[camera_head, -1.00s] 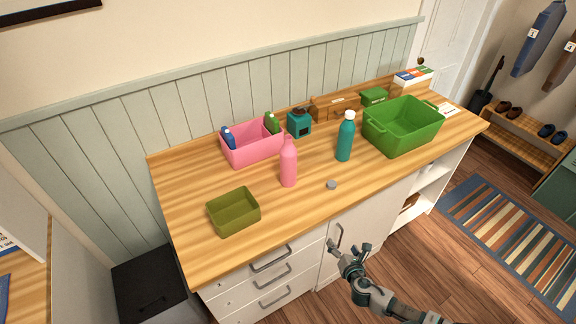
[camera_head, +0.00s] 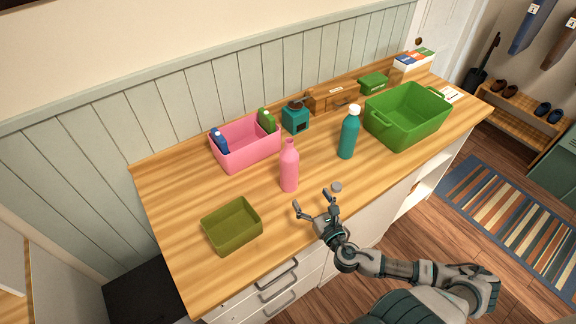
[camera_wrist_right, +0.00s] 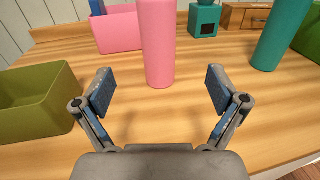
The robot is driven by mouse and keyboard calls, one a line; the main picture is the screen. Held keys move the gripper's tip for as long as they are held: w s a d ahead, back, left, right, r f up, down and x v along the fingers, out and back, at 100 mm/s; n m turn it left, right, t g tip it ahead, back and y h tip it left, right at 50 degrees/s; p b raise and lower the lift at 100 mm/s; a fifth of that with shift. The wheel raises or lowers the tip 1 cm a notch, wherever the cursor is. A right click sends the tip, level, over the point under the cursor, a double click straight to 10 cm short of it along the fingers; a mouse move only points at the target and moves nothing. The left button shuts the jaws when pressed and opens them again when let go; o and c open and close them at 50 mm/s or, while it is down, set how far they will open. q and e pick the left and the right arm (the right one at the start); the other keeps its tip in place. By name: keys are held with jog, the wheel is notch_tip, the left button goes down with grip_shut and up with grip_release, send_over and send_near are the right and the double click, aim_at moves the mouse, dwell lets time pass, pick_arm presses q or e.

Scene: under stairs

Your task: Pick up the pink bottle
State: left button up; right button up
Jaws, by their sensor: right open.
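The pink bottle (camera_head: 289,168) stands upright on the wooden counter, near its middle. In the right wrist view the pink bottle (camera_wrist_right: 157,45) stands ahead of the fingers, roughly midway between them and just beyond their tips. My right gripper (camera_head: 314,202) is open and empty at the counter's front edge, in front of the bottle and slightly to its right. Its two spread fingers (camera_wrist_right: 160,92) show in the wrist view, apart from the bottle. My left gripper is not in view.
An olive box (camera_head: 259,230) sits left of the gripper. A teal bottle (camera_head: 348,138) and green crate (camera_head: 372,125) stand farther right. A pink bin (camera_head: 240,159) and teal grinder-like item (camera_head: 295,121) stand behind.

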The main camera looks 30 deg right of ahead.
aim_at(294, 172)
jog(key=w, duration=0.7)
jog(key=w+d, duration=0.1)
jog(key=w, duration=0.2)
jog(key=shift+w+d+p, duration=0.1)
jog(key=shift+w+p, duration=0.15)
jog(key=shift+p, duration=0.1)
jog(key=w, duration=0.3)
jog(key=shift+w+f, duration=0.1)
jog(key=shift+w, duration=0.75)
jog(key=shift+s, duration=0.1)
jog(key=shift+c, duration=0.5)
jog(key=shift+d, duration=0.1)
jog(key=c, duration=1.2)
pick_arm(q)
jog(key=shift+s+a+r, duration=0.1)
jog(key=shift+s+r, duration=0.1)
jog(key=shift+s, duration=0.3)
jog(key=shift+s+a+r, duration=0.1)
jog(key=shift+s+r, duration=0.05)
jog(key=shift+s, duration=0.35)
pick_arm(e)
jog(key=shift+c, duration=0.2)
